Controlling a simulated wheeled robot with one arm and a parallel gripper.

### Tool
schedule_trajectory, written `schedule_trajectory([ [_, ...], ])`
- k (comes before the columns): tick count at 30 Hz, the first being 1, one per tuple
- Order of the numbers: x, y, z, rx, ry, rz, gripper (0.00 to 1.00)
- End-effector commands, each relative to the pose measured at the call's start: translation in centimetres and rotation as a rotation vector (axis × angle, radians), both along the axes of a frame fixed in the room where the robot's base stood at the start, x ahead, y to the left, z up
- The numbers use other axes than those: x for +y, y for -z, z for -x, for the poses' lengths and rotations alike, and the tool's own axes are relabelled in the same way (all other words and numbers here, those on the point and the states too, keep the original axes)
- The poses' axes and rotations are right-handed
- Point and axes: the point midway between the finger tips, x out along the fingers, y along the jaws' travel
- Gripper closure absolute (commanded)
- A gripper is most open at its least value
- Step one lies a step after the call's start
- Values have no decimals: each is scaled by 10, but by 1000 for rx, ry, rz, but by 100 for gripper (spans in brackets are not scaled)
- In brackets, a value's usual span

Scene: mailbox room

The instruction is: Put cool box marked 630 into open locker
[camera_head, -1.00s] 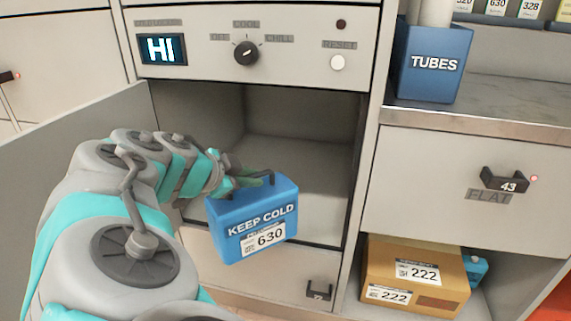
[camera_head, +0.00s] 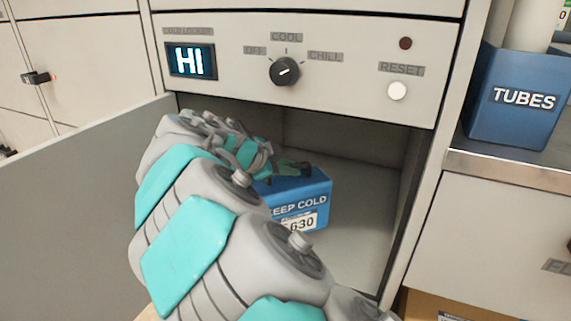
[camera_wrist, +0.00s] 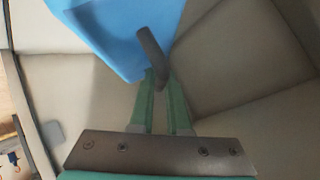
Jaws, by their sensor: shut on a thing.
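The blue cool box (camera_head: 302,200), labelled KEEP COLD and 630, is inside the open locker (camera_head: 365,195), near its opening. My arm hides its left and lower parts. My gripper (camera_head: 290,168) is at the top of the box, shut on its dark handle. In the wrist view, the green fingers of my gripper (camera_wrist: 163,98) close around the handle (camera_wrist: 153,55), with the blue cool box (camera_wrist: 115,30) beyond them. I cannot tell whether the box touches the locker floor.
The locker door (camera_head: 75,190) stands open on the left. Above the opening, a panel has a HI display (camera_head: 191,61), a dial (camera_head: 284,71) and a white reset button (camera_head: 397,91). A blue TUBES bin (camera_head: 515,105) stands on the right counter. Free floor shows right of the box.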

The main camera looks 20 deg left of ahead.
Motion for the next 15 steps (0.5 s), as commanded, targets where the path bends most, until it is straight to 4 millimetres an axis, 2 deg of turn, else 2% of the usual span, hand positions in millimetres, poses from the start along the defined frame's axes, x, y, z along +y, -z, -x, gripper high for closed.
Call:
schedule_trajectory([
  [3,8,2,-16,1,-1,0,100],
  [15,32,7,-61,1,0,-2,100],
])
